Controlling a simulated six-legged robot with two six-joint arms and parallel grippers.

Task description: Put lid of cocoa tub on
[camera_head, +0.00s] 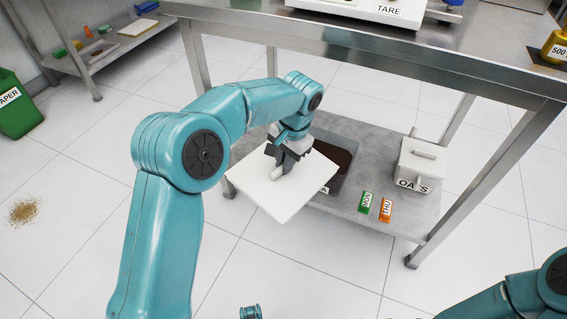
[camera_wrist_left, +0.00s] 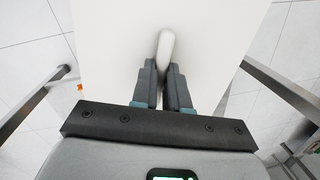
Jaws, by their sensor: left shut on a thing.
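A flat white square lid (camera_head: 284,184) hangs over the front left of the lower shelf in the head view. My left gripper (camera_head: 279,172) is shut on the white bar handle on top of the lid. In the left wrist view the fingers (camera_wrist_left: 163,85) close around this handle, and the lid (camera_wrist_left: 110,40) fills the top middle. The cocoa tub (camera_head: 347,172), with dark brown content showing, stands on the lower shelf behind and right of the lid. The lid and gripper hide part of the tub and most of its label. My right gripper is not in view.
A white oats tub (camera_head: 421,165) with its lid stands right of the cocoa tub. A green tag (camera_head: 365,203) and an orange tag (camera_head: 386,209) stand at the shelf's front edge (camera_head: 350,214). The steel table top (camera_head: 400,55) overhangs the shelf, with legs at its corners.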

